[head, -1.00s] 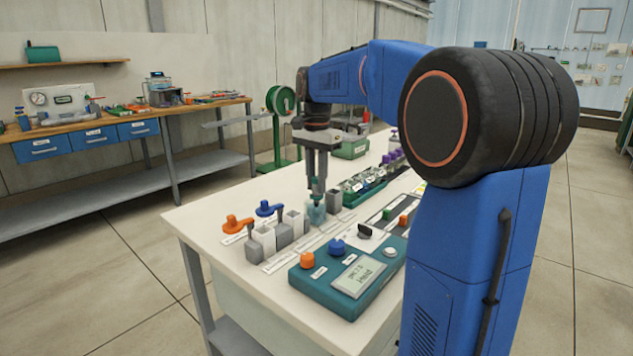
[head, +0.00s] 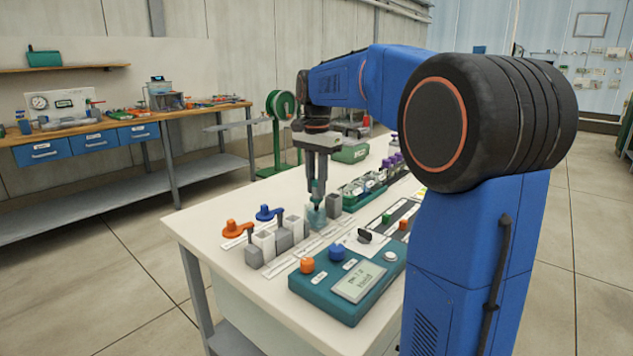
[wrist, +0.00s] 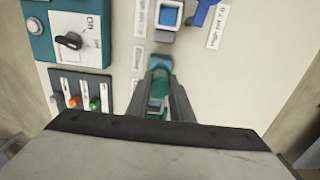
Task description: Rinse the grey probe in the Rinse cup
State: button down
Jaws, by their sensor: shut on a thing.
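My gripper (head: 318,184) is shut on an upright probe (head: 317,207) with a teal upper part and a dark lower part. Little grey shows on it. Its lower end is at a translucent teal cup (head: 315,221), which looks like the Rinse cup, though I cannot read its label. The tip is hidden, so I cannot tell how deep it sits. In the wrist view my gripper (wrist: 163,95) grips the teal part of the probe (wrist: 158,88), and the cup beneath is mostly hidden.
A grey cup (head: 333,205) stands just behind. A teal control box (head: 330,300) with knobs and a display is in front. A vial rack (head: 365,188) lies right.

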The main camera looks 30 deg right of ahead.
jog(key=shift+f, duration=0.3)
jog(key=shift+r, duration=0.2)
jog(key=shift+r, duration=0.65)
jog(key=shift+f, duration=0.2)
jog(key=shift+f, duration=0.65)
jog(key=shift+r, duration=0.15)
jog(key=shift+r, duration=0.7)
jog(key=shift+f, duration=0.15)
jog(key=shift+f, duration=0.7)
